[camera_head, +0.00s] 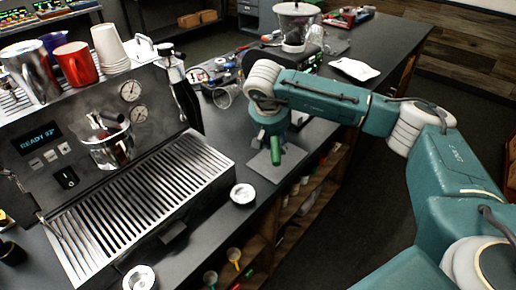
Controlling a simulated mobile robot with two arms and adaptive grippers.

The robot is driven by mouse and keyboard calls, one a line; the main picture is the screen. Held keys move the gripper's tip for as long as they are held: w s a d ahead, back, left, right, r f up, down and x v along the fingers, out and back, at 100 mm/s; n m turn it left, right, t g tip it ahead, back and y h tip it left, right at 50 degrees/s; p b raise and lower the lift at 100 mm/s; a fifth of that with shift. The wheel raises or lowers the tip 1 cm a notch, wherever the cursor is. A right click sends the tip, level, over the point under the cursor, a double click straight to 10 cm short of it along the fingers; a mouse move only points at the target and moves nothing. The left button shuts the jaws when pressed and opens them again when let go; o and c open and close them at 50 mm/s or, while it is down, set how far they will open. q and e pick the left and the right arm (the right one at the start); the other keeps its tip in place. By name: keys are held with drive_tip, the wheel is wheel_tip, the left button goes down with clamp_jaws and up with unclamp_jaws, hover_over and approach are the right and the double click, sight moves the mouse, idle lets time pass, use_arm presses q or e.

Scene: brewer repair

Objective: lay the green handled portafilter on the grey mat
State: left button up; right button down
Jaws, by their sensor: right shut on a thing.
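The green handle of the portafilter (275,151) shows just below my right gripper (271,133), over the grey mat (266,173). The gripper points down and is shut on the portafilter. The handle hangs roughly upright; its metal head is not clearly seen, and the gripper hides part of it. I cannot tell whether the handle's lower end touches the mat. The mat lies flat on the dark counter to the right of the espresso machine. My left gripper is out of view.
The espresso machine (185,168) with cups on top fills the left. A small round metal piece (243,193) lies on the counter in front of the mat. A clear glass (226,95), a white dish (354,69) and a grinder (294,25) stand farther back. The counter edge is close to the mat.

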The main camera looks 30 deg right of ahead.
drive_tip(key=shift+m, duration=0.3)
drive_tip(key=shift+w+d+f+b, duration=0.1)
drive_tip(key=shift+d+f+b, duration=0.55)
drive_tip(key=shift+f, duration=0.55)
drive_tip(key=shift+d+f+b, duration=0.55)
drive_tip(key=shift+d+f, duration=0.2)
drive_tip(key=shift+f, duration=0.4)
drive_tip(key=shift+w+d+f+b, duration=0.1)
drive_tip(key=shift+d+f+b, duration=0.55)
drive_tip(key=shift+f, duration=0.55)
drive_tip(key=shift+f+b, duration=0.4)
drive_tip(key=shift+f, duration=0.3)
drive_tip(key=c, duration=1.1)
unclamp_jaws()
drive_tip(key=shift+s, duration=0.1)
drive_tip(key=v, duration=1.2)
drive_tip(key=shift+a, duration=0.15)
